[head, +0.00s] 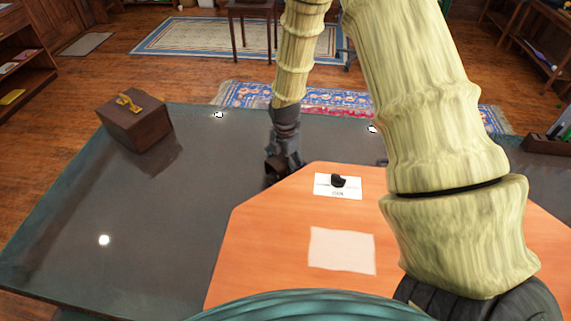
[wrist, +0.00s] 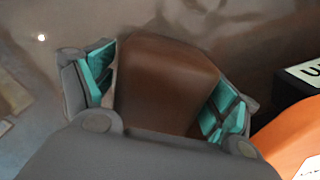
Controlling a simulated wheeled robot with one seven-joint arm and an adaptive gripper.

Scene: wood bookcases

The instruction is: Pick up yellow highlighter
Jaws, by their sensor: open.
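I cannot make out a yellow highlighter in either view. In the head view my gripper (head: 279,170) hangs low over the dark tabletop (head: 185,205), by the left edge of the orange panel (head: 275,235). In the wrist view my gripper (wrist: 163,85) is open, with its teal-padded fingers spread wide. A plain brown block-like shape (wrist: 165,75) shows between the fingers; I cannot tell what it is or whether they touch it. My gripper and arm hide part of the tabletop.
A brown box with a yellow handle (head: 138,122) stands at the tabletop's back left. A white card (head: 325,190) with a small black object (head: 339,181) and a pale sheet (head: 342,250) lie on the panel. A dark holder (head: 545,145) is at right.

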